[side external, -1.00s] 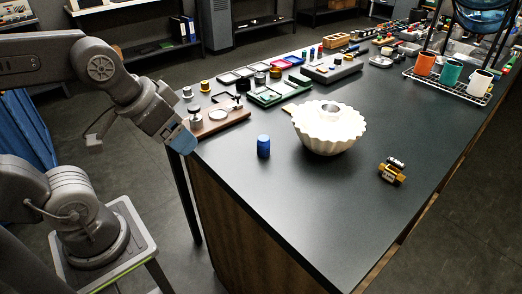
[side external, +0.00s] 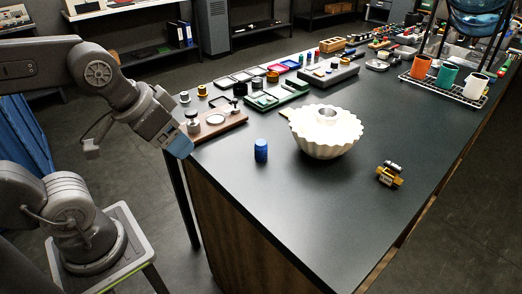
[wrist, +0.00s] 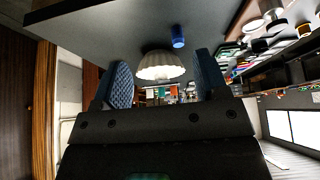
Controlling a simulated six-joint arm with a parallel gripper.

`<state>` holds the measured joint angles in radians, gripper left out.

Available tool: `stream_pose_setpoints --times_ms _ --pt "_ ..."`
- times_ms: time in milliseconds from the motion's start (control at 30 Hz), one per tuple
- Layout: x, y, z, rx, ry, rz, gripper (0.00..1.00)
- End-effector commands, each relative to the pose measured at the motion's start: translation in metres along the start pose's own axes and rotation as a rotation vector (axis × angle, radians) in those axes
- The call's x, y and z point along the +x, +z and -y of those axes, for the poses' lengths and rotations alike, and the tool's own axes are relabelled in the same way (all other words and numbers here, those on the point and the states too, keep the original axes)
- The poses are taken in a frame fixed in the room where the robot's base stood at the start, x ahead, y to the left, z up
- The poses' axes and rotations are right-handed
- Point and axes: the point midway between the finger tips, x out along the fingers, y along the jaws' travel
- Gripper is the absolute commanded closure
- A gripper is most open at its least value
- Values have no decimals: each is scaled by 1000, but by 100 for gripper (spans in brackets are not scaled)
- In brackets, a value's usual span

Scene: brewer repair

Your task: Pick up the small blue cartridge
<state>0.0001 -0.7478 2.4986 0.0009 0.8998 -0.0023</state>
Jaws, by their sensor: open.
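The small blue cartridge (side external: 261,150) stands upright on the dark table, left of the white fluted bowl. It also shows in the wrist view (wrist: 179,37), at the top, beyond and between the fingers. My gripper (side external: 180,143) is at the table's left edge in the side view, to the left of the cartridge and apart from it. In the wrist view, its two blue textured fingers (wrist: 163,85) are spread apart with nothing between them.
The white fluted bowl (side external: 327,133) stands right of the cartridge. A brown wooden board (side external: 217,124) with round parts lies behind it. A yellow and black part (side external: 389,174) lies to the right. Cups stand on a wire rack (side external: 447,87) at the back right. The front of the table is clear.

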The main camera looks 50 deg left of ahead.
Motion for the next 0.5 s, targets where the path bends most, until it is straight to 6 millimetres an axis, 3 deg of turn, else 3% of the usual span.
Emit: stream_pose_setpoints --times_ms 133,267,500 --pt "5 -16 2 -32 -16 15 33" --pt "20 -49 4 -101 -49 39 33" --pt "74 -116 6 -249 -124 67 33"
